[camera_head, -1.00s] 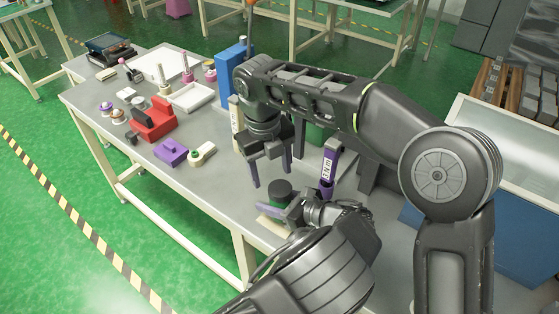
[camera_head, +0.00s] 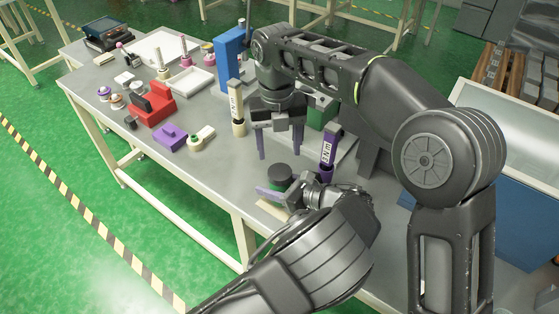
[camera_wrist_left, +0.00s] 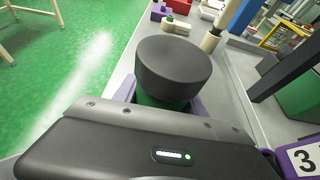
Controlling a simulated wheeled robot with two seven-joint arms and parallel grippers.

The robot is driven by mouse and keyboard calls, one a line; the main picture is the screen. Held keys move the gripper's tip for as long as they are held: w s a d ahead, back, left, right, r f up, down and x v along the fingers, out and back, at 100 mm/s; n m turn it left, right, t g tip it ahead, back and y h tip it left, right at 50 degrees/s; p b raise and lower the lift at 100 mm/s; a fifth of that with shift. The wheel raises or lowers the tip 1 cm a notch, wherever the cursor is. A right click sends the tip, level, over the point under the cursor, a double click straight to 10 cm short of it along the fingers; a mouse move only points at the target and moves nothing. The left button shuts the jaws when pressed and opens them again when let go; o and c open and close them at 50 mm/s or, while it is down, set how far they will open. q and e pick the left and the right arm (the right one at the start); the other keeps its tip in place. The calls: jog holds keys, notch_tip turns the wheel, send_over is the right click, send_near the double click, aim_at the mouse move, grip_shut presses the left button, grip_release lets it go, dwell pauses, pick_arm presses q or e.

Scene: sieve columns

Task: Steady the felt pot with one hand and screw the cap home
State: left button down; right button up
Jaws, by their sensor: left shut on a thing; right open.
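The felt pot (camera_head: 280,185) is a small green pot near the front edge of the grey table. A wide black cap (camera_head: 280,171) sits on top of it and also shows large in the left wrist view (camera_wrist_left: 172,65). How far the cap is threaded is hidden. My left gripper (camera_head: 276,191) is shut on the pot, with purple fingers low on either side of the green body (camera_wrist_left: 160,101). My right gripper (camera_head: 280,153) is open and empty, pointing down just above the cap, with its purple fingers apart.
A purple labelled tool (camera_head: 328,148) stands right of the pot and a cream one (camera_head: 237,110) stands behind left. A purple block (camera_head: 170,138), a green-and-cream piece (camera_head: 202,137) and a red holder (camera_head: 152,107) lie to the left. A blue box (camera_head: 230,60) stands behind.

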aim_at(280, 171)
jog(key=shift+d+f, duration=0.1)
jog(key=shift+f, duration=3.55)
jog(key=c, duration=1.2)
jog(key=o, duration=1.5)
jog(key=shift+r, duration=2.3)
jog(key=shift+o, duration=0.5)
